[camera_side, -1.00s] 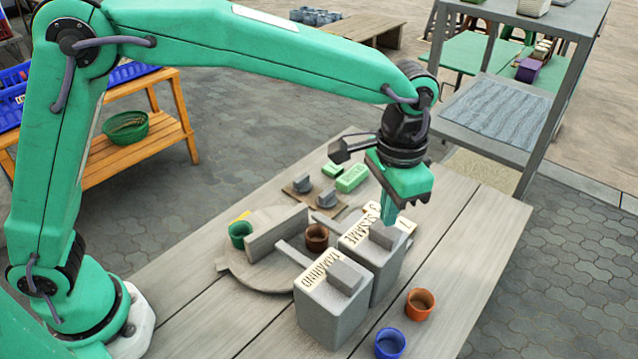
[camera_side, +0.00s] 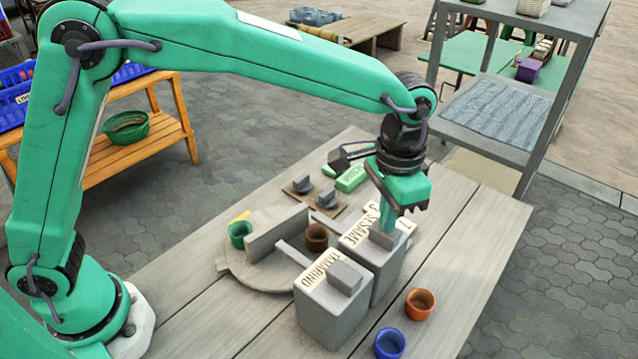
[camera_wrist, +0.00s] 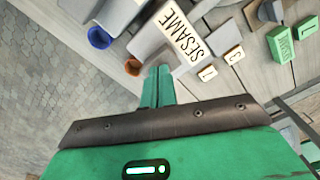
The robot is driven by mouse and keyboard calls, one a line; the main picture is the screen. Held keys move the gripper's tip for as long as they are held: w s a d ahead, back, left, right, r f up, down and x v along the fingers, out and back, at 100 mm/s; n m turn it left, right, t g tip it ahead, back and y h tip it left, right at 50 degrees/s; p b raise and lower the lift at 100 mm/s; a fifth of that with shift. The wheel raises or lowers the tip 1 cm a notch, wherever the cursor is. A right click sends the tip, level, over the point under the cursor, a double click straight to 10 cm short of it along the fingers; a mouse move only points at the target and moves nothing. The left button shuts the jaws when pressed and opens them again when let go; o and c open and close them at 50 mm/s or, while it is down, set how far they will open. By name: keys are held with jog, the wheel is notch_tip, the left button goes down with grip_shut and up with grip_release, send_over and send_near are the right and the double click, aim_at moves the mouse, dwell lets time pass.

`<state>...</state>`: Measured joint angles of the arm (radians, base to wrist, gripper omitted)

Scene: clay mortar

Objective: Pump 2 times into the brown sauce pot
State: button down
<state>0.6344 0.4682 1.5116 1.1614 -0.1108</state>
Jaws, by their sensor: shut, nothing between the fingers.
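The brown sauce pot (camera_side: 316,237) stands on the round wooden board, near the dispensers' spouts. The grey dispenser labelled SESAME (camera_side: 386,272) stands behind the one labelled TAMARIND (camera_side: 330,312); each has a block-shaped pump head on top. My gripper (camera_side: 388,229) is shut and empty, pointing down, with its fingertips at the SESAME pump head (camera_side: 384,240). They look to be touching its top, but contact is not certain. In the wrist view the shut fingers (camera_wrist: 157,72) are beside the SESAME label (camera_wrist: 187,38); the brown pot is not clearly visible there.
A green pot (camera_side: 240,234) stands on the board (camera_side: 262,280) by an upright grey slab. An orange pot (camera_side: 420,304) and a blue pot (camera_side: 390,343) stand right of the dispensers. A green block (camera_side: 350,179) lies behind. The table's right side is clear.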

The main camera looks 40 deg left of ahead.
jog(key=shift+f, duration=0.95)
dwell(0.8)
jog(key=shift+r, duration=1.6)
jog(key=shift+f, duration=1.45)
dwell(1.5)
jog(key=shift+r, duration=1.45)
jog(key=shift+r, duration=0.15)
